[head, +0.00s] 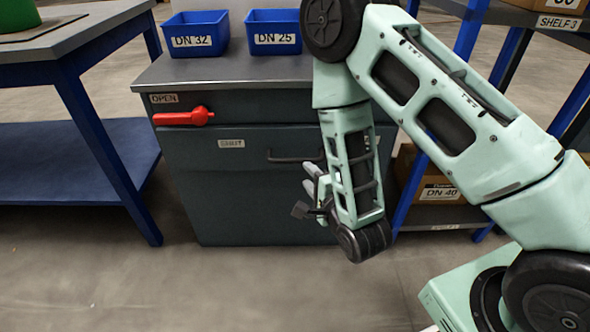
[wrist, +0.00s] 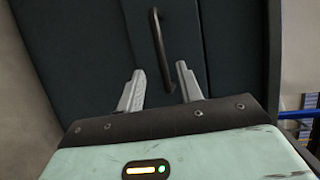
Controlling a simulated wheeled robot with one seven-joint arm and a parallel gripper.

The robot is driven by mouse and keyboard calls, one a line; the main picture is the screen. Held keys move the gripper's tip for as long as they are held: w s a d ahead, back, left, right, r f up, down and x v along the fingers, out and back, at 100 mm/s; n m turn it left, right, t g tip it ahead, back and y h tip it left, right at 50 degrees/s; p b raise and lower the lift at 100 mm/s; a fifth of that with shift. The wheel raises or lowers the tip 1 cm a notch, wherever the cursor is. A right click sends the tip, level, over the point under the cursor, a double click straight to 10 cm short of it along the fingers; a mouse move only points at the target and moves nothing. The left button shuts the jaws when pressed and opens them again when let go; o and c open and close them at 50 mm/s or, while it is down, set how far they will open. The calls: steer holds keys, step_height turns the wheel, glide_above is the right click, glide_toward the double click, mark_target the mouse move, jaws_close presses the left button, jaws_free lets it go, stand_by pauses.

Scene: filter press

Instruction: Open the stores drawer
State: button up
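The stores drawer (head: 230,170) is the dark front in the lower part of a grey cabinet. It looks closed, with a small label too blurred to read. Its dark bar handle (head: 290,159) is at the right of the front, partly hidden by my arm. A red lever (head: 185,117) lies horizontal on the panel above, under an OPEN label. My gripper (head: 313,178) is in front of the drawer near the handle. In the wrist view, my gripper (wrist: 160,70) is open, and the handle (wrist: 158,42) shows ahead, between the lines of the fingers. I cannot tell whether they touch.
Blue bins marked DN 32 (head: 196,35) and DN 25 (head: 273,33) stand on the cabinet top (head: 225,70). A blue-legged table (head: 80,110) stands at left. A shelf rack with cartons (head: 433,185) is at right. The floor before the cabinet (head: 220,290) is clear.

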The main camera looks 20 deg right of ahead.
mark_target(296, 162)
steer(key=shift+w+a+f+b, duration=0.1)
steer(key=shift+w+f+b, duration=0.2)
steer(key=shift+w+b, duration=1.5)
steer(key=shift+w+a+f+b, duration=0.2)
steer(key=shift+w+b, duration=1.05)
steer(key=shift+b, duration=1.15)
steer(key=shift+w+a+f+b, duration=0.1)
steer(key=shift+w+f+b, duration=0.25)
steer(key=shift+w+b, duration=1.45)
steer(key=shift+s, duration=0.3)
steer(key=shift+b, duration=0.3)
jaws_close()
